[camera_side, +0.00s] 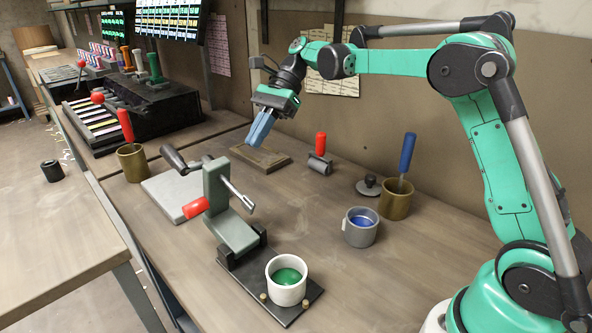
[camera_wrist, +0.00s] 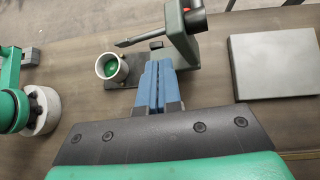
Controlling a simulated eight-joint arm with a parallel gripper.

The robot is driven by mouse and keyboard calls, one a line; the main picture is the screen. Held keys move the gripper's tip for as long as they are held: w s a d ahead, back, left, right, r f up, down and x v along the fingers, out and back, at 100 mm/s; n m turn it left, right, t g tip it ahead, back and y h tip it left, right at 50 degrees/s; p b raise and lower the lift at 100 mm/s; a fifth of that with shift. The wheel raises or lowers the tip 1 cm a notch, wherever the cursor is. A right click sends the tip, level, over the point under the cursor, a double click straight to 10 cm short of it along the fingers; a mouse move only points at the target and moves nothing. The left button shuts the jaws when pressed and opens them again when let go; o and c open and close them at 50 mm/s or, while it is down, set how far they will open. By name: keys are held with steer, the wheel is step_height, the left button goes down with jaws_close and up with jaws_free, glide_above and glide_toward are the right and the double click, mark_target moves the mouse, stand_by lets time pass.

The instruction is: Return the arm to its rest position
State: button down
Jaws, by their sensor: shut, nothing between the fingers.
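My gripper (camera_side: 260,129) is raised above the back of the workbench, with its blue fingers pointing down and together. It holds nothing. In the wrist view the blue fingers (camera_wrist: 156,82) lie side by side with no object between them. My gripper is apart from everything on the bench. Below and behind it in the side view lies a flat brown block (camera_side: 262,158).
A green press (camera_side: 228,222) stands mid-bench with a white cup of green (camera_side: 287,285) on its base. A grey cup of blue (camera_side: 360,227), brass pots (camera_side: 395,200), a red-handled roller (camera_side: 320,155) and a grey slab (camera_side: 172,196) stand around. Front right bench is clear.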

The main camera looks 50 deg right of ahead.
steer(key=s+f+n+t+h, duration=0.2)
steer(key=s+n+t+h, duration=0.2)
steer(key=s+n, duration=0.3)
steer(key=s+d+f+n+t+h, duration=0.1)
steer(key=s+f+n+t+h, duration=0.1)
steer(key=s+n+t+h, duration=0.2)
steer(key=shift+s+d+f+n+h, duration=0.2)
steer(key=shift+s+f+n+h, duration=0.35)
steer(key=shift+s+n, duration=1.9)
steer(key=shift+w+r+n, duration=0.15)
steer(key=shift+w+n, duration=0.6)
steer(key=shift+w, duration=0.05)
